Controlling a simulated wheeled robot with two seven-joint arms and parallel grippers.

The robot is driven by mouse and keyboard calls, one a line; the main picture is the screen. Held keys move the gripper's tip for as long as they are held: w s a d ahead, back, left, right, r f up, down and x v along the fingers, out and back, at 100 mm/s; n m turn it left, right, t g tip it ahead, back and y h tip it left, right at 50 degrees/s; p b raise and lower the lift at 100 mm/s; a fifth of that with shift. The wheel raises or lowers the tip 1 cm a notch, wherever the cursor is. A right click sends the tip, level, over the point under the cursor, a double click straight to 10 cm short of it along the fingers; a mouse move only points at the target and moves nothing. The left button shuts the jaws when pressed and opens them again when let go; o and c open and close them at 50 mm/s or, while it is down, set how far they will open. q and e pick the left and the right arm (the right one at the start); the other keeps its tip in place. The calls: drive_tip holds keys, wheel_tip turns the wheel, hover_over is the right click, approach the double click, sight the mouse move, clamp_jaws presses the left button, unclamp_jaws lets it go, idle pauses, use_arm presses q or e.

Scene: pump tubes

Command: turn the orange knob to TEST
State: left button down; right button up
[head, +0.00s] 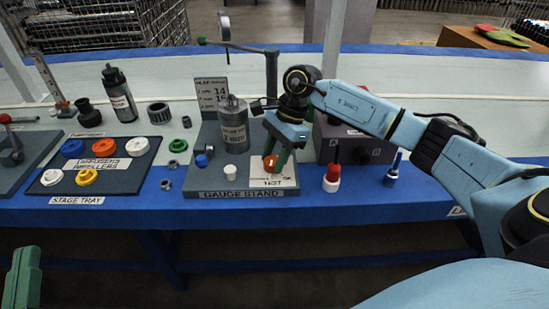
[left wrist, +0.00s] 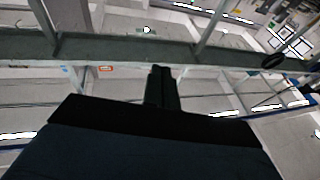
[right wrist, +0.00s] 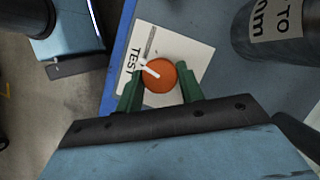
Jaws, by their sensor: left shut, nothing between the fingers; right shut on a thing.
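The orange knob (head: 270,164) sits on a white label card (head: 286,176) at the right part of the gauge stand. In the right wrist view the knob (right wrist: 160,88) is round, with a white pointer line slanting up and left, towards the side where TEST is printed on the card (right wrist: 184,49). My right gripper (head: 277,158) reaches down over the knob, and its green fingers (right wrist: 160,92) are shut on its two sides. My left gripper (head: 25,262) is at the lower left, away from the stand; its dark fingers (left wrist: 161,82) are together and empty.
The gauge stand (head: 210,190) holds a grey cylinder (head: 233,128), a blue cap and a white cap. The stage tray (head: 46,180) with coloured rings is at left. A grey box (head: 335,138) and a red-and-white bottle (head: 332,179) stand right of the knob.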

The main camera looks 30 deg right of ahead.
use_arm(q)
drive_tip(key=shift+s+d+r+t+h, duration=0.1)
drive_tip(key=shift+s+r+t+h, duration=0.15)
drive_tip(key=shift+r+t, duration=0.3)
drive_tip(key=shift+s+r+t+h, duration=0.25)
drive_tip(key=shift+r+t, duration=0.1)
drive_tip(key=shift+r, duration=0.35)
use_arm(e)
drive_tip(key=shift+n+g, duration=0.5)
drive_tip(key=shift+n, duration=0.7)
drive_tip(key=o, duration=1)
drive_tip(key=shift+r, duration=0.1)
drive_tip(key=shift+w+d+r, duration=0.1)
drive_tip(key=shift+r, duration=0.15)
use_arm(q)
drive_tip(key=s+a+f+g+y+p, duration=0.1)
drive_tip(key=a+f+g+y+p, duration=0.1)
drive_tip(key=f+g, duration=0.4)
drive_tip(key=s+a+f+g+y+p, duration=0.1)
drive_tip(key=a+f+g+y+p, duration=0.1)
drive_tip(key=f+g, duration=0.4)
wheel_tip(320, 180, down, 5)
drive_tip(key=shift+s+r+n+y, duration=0.1)
drive_tip(key=shift+s+n+y, duration=0.2)
drive_tip(key=shift+s, duration=0.05)
use_arm(e)
drive_tip(key=v, duration=1.2)
drive_tip(key=shift+d+r, duration=0.1)
drive_tip(key=shift+r, duration=0.2)
